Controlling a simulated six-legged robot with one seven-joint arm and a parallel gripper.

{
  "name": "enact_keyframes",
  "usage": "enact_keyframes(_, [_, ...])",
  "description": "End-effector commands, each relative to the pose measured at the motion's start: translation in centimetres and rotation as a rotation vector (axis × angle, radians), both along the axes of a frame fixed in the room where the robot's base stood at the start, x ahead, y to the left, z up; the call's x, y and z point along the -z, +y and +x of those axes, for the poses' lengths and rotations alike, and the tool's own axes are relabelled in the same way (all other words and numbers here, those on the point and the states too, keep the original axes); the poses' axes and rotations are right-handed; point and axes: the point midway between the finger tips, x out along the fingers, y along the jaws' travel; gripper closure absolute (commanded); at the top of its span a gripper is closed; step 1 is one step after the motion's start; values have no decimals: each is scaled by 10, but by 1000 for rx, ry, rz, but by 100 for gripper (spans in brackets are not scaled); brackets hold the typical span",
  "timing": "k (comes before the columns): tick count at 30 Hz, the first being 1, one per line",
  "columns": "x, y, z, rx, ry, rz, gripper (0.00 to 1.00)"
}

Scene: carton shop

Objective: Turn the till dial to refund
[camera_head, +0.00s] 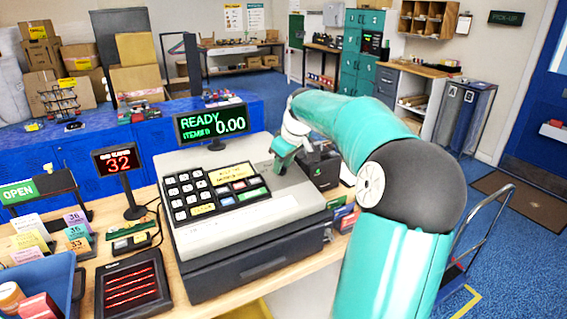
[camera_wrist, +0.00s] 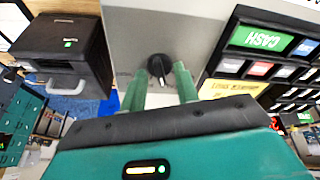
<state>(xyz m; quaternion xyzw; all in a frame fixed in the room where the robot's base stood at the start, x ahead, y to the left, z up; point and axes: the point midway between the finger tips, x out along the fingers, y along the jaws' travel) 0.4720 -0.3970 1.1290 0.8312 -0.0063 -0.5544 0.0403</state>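The till (camera_head: 245,210) stands on the wooden counter, with its display reading READY and 0.00. In the wrist view, where the till appears upside down, the dial (camera_wrist: 160,67) is a small black knob on the grey till top (camera_wrist: 150,30). A pale mark on the knob points toward the bottom of the picture. My gripper (camera_wrist: 160,70) is open, with one green finger on each side of the knob and small gaps beside it. In the head view my gripper (camera_head: 283,158) is over the till's back right part and hides the dial. I cannot read the dial's labels.
A dark printer box (camera_head: 322,166) stands close to the right of my gripper; it also shows in the wrist view (camera_wrist: 62,45). The till's keypad (camera_head: 185,198) and display (camera_head: 212,123) are to the left.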

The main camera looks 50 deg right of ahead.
Motion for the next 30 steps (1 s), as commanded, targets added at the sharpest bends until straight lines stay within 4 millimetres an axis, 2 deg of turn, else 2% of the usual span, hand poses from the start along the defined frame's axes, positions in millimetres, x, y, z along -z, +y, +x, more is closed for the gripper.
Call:
enact_keyframes(1, [0, 0, 0, 0, 0, 0, 71])
enact_keyframes(5, [0, 0, 0, 0, 0, 0, 97])
enact_keyframes(6, [0, 0, 0, 0, 0, 0, 100])
enact_keyframes(19, [0, 1, 0, 51, -2, 10, 100])
enact_keyframes(30, [0, 3, 1, 289, -18, 60, 100])
